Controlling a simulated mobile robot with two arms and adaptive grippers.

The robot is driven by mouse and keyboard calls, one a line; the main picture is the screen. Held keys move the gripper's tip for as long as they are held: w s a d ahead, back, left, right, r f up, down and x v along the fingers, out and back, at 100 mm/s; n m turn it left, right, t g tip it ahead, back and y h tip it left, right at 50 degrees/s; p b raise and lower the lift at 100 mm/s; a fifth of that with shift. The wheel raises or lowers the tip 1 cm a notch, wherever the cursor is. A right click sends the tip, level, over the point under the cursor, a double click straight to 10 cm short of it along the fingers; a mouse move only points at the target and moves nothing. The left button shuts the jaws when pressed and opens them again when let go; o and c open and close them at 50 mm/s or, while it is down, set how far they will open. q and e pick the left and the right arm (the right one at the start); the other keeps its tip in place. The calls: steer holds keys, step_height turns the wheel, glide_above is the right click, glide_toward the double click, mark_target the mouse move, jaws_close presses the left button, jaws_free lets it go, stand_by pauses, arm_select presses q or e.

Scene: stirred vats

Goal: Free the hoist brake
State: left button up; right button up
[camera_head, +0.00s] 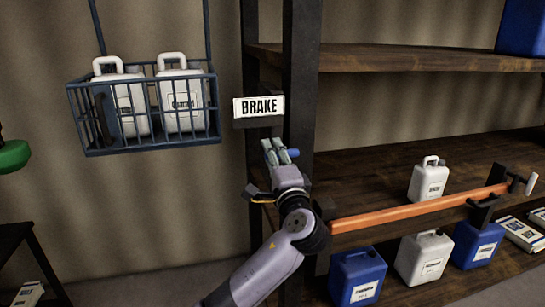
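The brake's sign (258,106), black letters on white, sits on a dark housing on the shelf's front post. A short blue grip (293,153), which looks like the brake lever's end, shows just below it. My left gripper (275,148) is at this grip, with its fingers pointing up and overlapping it in view. I cannot tell whether the fingers are closed on it. The hoist's blue wire basket (150,148) hangs at the left from two dark bars and holds two white canisters (182,100). My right gripper is not in view.
An orange bar (420,208) runs across the shelf front at the right, with a white-tipped end. White and blue canisters (358,277) stand on the shelves behind and below it. A green round object (12,156) and a dark table are at the left edge.

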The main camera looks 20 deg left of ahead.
arm_select(q)
steer(key=v, duration=1.1)
steer(key=shift+s+d, duration=0.25)
steer(key=shift+f, duration=0.1)
